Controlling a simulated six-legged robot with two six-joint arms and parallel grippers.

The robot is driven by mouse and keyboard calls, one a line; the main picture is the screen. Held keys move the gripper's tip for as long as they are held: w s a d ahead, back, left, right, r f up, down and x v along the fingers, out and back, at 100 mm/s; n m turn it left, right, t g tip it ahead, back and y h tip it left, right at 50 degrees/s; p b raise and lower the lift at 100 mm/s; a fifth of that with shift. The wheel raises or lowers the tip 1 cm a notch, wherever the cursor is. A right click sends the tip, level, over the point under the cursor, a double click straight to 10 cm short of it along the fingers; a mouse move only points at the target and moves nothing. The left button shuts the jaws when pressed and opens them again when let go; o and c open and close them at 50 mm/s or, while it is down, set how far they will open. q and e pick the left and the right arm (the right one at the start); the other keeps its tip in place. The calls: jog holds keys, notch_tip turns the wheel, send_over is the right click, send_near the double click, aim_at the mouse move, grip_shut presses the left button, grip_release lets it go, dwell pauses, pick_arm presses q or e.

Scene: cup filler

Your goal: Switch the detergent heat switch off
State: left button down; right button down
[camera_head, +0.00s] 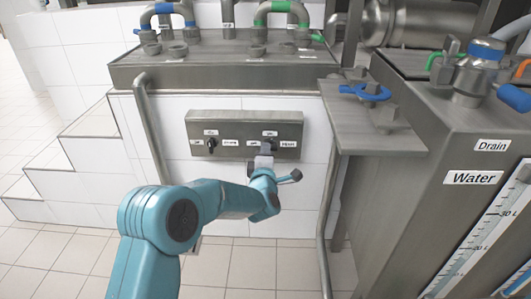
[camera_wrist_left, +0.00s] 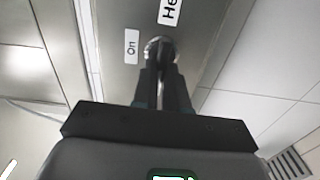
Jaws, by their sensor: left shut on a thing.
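A grey metal switch panel (camera_head: 240,116) is on the white tiled wall in the head view, with two dark rotary switches. The left switch (camera_head: 211,144) is free. My left gripper (camera_head: 265,154) reaches the right switch from below and in front, covering most of it. In the left wrist view, the fingers of my left gripper (camera_wrist_left: 161,68) are shut on a dark round switch knob (camera_wrist_left: 160,44). An "On" label (camera_wrist_left: 131,46) and a label beginning "He" (camera_wrist_left: 171,10) are beside the knob. The knob's pointing direction is hidden by the fingers. My right gripper is not in view.
A steel ledge with blue and green pipes (camera_head: 225,68) is above the panel. A vertical steel pipe (camera_head: 152,140) runs left of it. A tank with a "Water" label (camera_head: 476,177) and a small shelf (camera_head: 375,130) stand at the right. White steps (camera_head: 60,165) are at the left.

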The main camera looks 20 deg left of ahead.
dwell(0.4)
pick_arm(q)
jog(key=c, duration=1.2)
grip_release()
jog(key=shift+o, duration=0.2)
